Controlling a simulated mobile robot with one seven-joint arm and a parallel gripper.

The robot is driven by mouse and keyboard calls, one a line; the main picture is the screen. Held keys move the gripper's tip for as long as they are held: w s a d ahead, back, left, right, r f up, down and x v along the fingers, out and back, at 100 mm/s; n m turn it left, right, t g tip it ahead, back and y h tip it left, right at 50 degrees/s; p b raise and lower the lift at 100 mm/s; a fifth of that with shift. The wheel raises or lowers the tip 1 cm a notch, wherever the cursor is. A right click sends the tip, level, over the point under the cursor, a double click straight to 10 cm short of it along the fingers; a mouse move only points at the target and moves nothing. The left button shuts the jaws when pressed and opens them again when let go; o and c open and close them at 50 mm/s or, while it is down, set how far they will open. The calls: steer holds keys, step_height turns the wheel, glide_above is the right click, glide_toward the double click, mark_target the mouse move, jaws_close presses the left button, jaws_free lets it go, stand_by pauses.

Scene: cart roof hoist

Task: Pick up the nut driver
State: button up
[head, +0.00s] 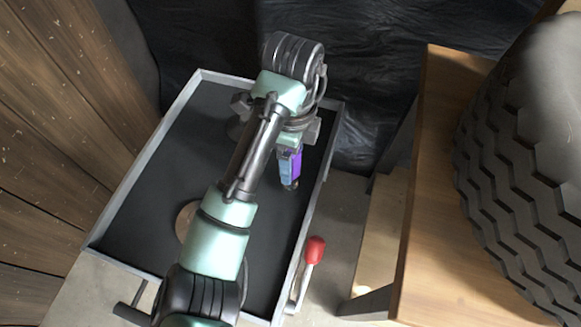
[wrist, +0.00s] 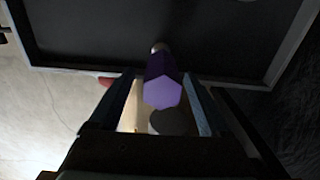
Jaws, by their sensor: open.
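The nut driver has a purple six-sided handle. In the wrist view the nut driver (wrist: 163,90) is seen end-on between my fingers, with a short metal tip (wrist: 159,47) beyond the handle. In the head view its purple handle (head: 297,163) shows beside my fingers, over the right part of the black tray, and the arm hides part of the area. My gripper (head: 289,183) points down and is open, with one finger on each side of the handle in the wrist view (wrist: 161,77). I cannot tell whether either finger touches it.
The black tray (head: 150,200) has a raised grey rim. A brown round thing (head: 186,218) on it is partly hidden by my arm. A red-knobbed lever (head: 315,250) stands by the tray's right side. A wooden table (head: 450,250) with a large tyre (head: 535,170) is at right.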

steer(key=b, duration=0.3)
glide_above(291, 190)
steer(key=w, duration=0.2)
step_height(291, 190, down, 5)
steer(key=shift+s+f, duration=0.1)
steer(key=shift+s, duration=0.05)
steer(key=shift+p, duration=0.3)
jaws_close()
stand_by(0.5)
